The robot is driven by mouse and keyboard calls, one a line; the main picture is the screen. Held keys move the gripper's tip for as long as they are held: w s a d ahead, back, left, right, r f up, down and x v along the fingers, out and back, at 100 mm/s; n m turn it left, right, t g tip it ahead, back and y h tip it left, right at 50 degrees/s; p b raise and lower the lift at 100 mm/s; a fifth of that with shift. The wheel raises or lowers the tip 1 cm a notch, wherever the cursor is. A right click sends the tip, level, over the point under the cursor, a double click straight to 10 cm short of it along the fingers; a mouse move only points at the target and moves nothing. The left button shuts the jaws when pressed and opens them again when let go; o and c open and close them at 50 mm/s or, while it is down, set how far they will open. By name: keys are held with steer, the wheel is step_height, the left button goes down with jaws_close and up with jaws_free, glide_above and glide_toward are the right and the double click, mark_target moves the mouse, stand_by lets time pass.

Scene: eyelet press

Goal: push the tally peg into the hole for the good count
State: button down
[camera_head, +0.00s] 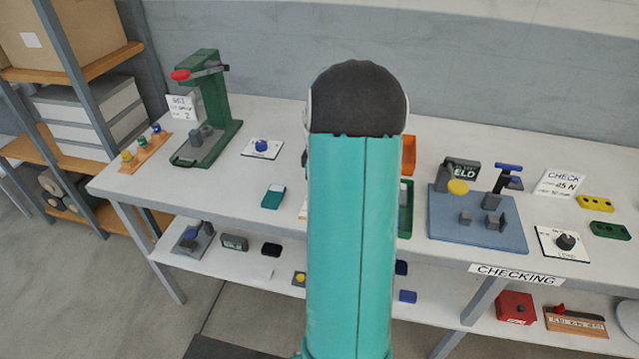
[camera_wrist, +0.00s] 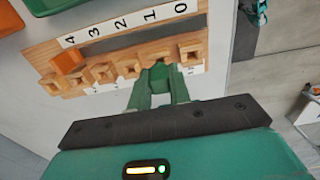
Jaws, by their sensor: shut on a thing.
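In the wrist view a wooden tally board (camera_wrist: 36,55) carries the numbers 4 to 0 along its upper edge and a row of raised wooden blocks with square holes, such as the one under the 0 (camera_wrist: 190,52). My gripper (camera_wrist: 160,78) has its green fingers shut at the block row, near the 1. They hold a small green piece, which I take to be the tally peg (camera_wrist: 160,70). Its lower end is hidden, so I cannot tell whether it is in a hole. In the head view my arm hides the gripper and the board.
An orange block (camera_wrist: 68,62) sits on the board near the 4. On the bench stand a green press (camera_head: 212,115) at left and a blue checking fixture (camera_head: 475,232) at right. Bare bench top (camera_head: 225,180) shows at left.

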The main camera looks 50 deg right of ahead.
steer(key=shift+f, duration=0.85)
stand_by(0.4)
steer(key=c, duration=1.2)
jaws_free()
steer(key=shift+r, duration=0.1)
steer(key=shift+r, duration=2.4)
